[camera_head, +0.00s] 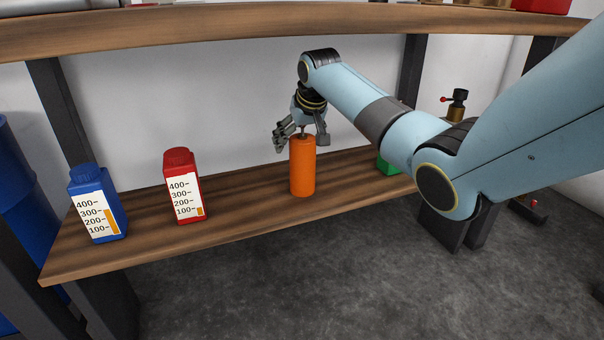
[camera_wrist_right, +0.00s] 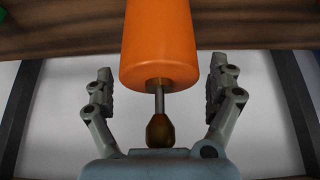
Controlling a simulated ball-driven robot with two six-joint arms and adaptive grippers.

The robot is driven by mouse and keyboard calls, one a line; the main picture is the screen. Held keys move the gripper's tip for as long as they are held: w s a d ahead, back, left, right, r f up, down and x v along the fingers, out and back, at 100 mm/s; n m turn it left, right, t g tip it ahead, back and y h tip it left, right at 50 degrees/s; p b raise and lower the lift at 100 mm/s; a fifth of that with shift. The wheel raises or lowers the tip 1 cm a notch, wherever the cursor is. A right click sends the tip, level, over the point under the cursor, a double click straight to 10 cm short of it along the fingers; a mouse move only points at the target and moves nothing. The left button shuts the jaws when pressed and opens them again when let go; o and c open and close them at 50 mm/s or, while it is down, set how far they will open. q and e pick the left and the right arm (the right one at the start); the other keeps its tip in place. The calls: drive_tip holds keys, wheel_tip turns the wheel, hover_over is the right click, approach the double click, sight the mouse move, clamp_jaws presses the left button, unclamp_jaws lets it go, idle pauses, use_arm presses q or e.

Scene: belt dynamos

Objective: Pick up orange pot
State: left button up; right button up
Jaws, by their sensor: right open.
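The orange pot (camera_head: 302,168) is a plain upright cylinder standing on the lower wooden shelf, near its middle. My right gripper (camera_head: 300,136) is above its top, with the fingers apart. In the right wrist view the orange pot (camera_wrist_right: 160,45) lies between and beyond the two open fingers (camera_wrist_right: 160,88), not gripped. A thin metal stem with a brownish knob (camera_wrist_right: 160,130) sticks out of the pot's end towards my palm, between the fingers. My left gripper is not in view.
A red bottle (camera_head: 183,187) and a blue bottle (camera_head: 98,205) stand on the lower shelf (camera_head: 245,205) to the left. A green object (camera_head: 388,166) is partly hidden behind my right arm. An upper shelf (camera_head: 230,30) runs above. Shelf space between the red bottle and the pot is clear.

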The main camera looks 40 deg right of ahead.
drive_tip(key=shift+w, duration=0.1)
drive_tip(key=c, duration=1.7)
drive_tip(key=shift+c, duration=0.8)
drive_tip(key=shift+r, duration=0.15)
